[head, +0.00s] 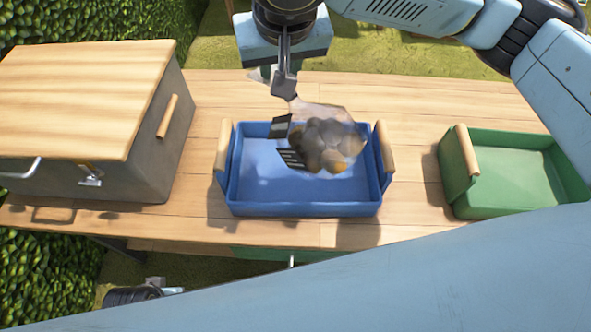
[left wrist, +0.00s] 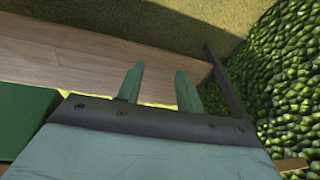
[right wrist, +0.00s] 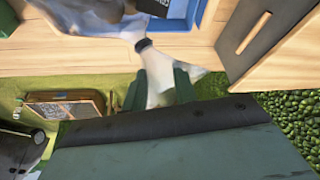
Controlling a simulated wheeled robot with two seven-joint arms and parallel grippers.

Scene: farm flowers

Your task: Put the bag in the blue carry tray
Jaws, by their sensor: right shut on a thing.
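A clear bag of brown, round, bulb-like things (head: 328,148) with black labels hangs over the blue carry tray (head: 300,208). I cannot tell whether the bag touches the tray floor. The tray has two wooden handles and stands in the middle of the table. My right gripper (head: 268,72) is above the tray's far side. In the right wrist view, my right gripper (right wrist: 158,85) is shut on the bag's pale, gathered neck (right wrist: 148,55). In the left wrist view, my left gripper (left wrist: 158,85) has its fingers apart with nothing between them, away from the tray.
A grey box with a wooden lid (head: 85,95) stands left of the blue tray. A green carry tray (head: 510,205) stands to its right. Bare wooden table (head: 415,100) lies between and behind them. Hedges (head: 45,275) border the left side.

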